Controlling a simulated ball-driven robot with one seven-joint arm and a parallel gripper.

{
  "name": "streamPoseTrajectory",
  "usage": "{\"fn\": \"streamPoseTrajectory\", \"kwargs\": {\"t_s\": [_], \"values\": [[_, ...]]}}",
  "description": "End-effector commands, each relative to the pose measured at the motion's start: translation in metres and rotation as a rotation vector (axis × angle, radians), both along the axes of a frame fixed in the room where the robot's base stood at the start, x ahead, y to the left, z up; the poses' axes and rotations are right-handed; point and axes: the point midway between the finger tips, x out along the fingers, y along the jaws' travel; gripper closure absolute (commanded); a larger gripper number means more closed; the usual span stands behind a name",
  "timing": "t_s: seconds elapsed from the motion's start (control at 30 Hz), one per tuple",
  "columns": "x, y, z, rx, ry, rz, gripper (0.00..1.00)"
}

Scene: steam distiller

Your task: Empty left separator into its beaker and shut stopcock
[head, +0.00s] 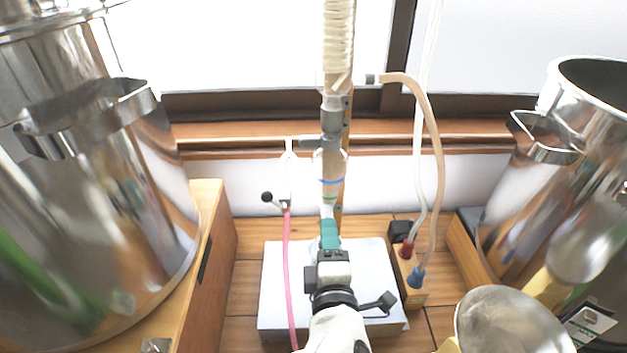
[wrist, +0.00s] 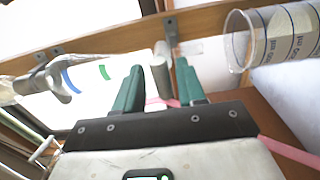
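A clear glass separator (head: 331,172) with blue and green bands hangs upright by the wooden post in the head view. It also shows at the left of the wrist view (wrist: 65,80). My gripper (head: 329,230) has teal fingers just below the separator. In the wrist view the fingers (wrist: 160,66) stand apart, with a grey rod-like piece (wrist: 161,76) showing between them; I cannot tell whether it is the stopcock or whether they touch it. A clear beaker (wrist: 268,48) with ml marks is at the right of the wrist view; I cannot make it out in the head view.
Large shiny steel vessels stand left (head: 95,180) and right (head: 560,170). A pink hose (head: 288,270) hangs below a black-knobbed valve (head: 268,197). A white platform (head: 275,300) lies under my arm. A wooden block (head: 412,285) with red and blue hose fittings is to its right.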

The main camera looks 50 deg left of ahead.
Motion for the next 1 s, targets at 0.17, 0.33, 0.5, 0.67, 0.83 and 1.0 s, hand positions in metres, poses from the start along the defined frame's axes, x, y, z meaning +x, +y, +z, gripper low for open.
{"fn": "streamPoseTrajectory", "kwargs": {"t_s": [0.17,0.33,0.5,0.67,0.83,1.0], "values": [[0.001,-0.001,-0.002,-0.005,0.0,-0.003,0.53],[-0.001,-0.004,-0.002,-0.006,0.0,-0.004,0.53],[-0.011,-0.016,-0.001,-0.009,0.002,-0.006,0.53],[-0.023,-0.03,-0.001,-0.007,0.002,-0.005,0.53],[-0.034,-0.044,-0.001,-0.008,0.002,-0.005,0.53],[-0.046,-0.058,-0.002,-0.008,0.002,-0.006,0.53]]}}
